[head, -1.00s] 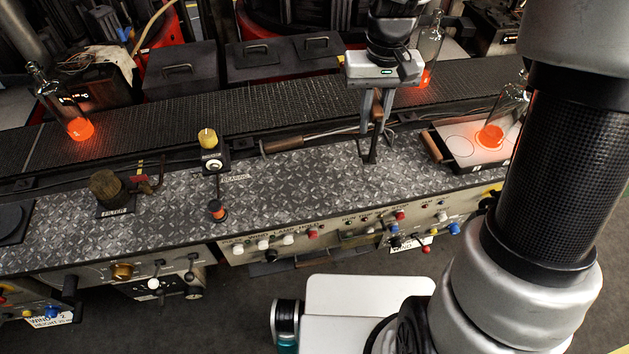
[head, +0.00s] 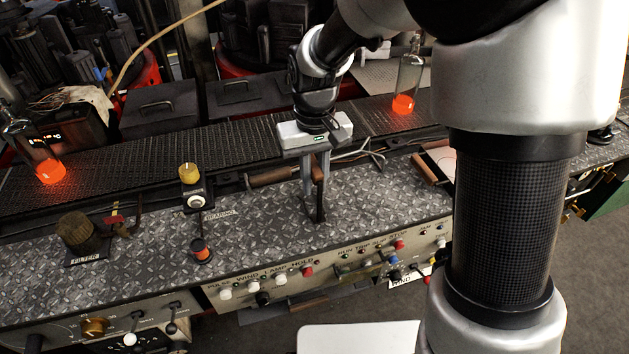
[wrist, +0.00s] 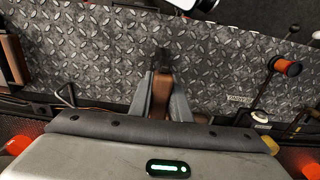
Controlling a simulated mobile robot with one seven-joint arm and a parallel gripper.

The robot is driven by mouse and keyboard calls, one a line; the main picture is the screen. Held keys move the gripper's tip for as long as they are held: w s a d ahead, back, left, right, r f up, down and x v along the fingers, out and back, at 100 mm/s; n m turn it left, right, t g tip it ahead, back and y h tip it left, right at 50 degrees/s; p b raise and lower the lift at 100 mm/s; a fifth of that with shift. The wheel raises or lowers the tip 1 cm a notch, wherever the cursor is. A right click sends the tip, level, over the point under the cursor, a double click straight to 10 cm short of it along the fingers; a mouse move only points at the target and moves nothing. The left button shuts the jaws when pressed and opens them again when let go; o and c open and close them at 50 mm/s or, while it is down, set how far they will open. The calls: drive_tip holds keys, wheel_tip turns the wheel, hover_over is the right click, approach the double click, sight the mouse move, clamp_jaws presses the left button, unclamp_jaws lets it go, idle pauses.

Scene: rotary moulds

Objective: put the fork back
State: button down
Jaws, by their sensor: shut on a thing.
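My gripper (head: 315,190) is shut on a tool (head: 319,173) with a brown wooden handle and a dark lower end. The tool hangs roughly upright over the bench plate; I cannot tell whether its end touches the plate or is forked. In the wrist view, the brown handle (wrist: 161,97) is between the fingers, with the dark end beyond. A long tool with a wooden handle (head: 272,177) and bent, prong-like metal rods (head: 366,151) lies along the back of the bench, behind my gripper. Its middle is hidden behind my gripper.
Glowing bottles stand at the left (head: 47,168) and back (head: 404,100) on the dark conveyor (head: 235,143). A yellow knob (head: 190,172), an orange-banded spool (head: 201,250) and a brush (head: 77,232) are left. My arm hides much of the right. The diamond plate (head: 260,235) has free room around the tool.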

drive_tip(key=shift+f, duration=0.15)
drive_tip(key=c, duration=1.7)
unclamp_jaws()
drive_tip(key=shift+o, duration=0.2)
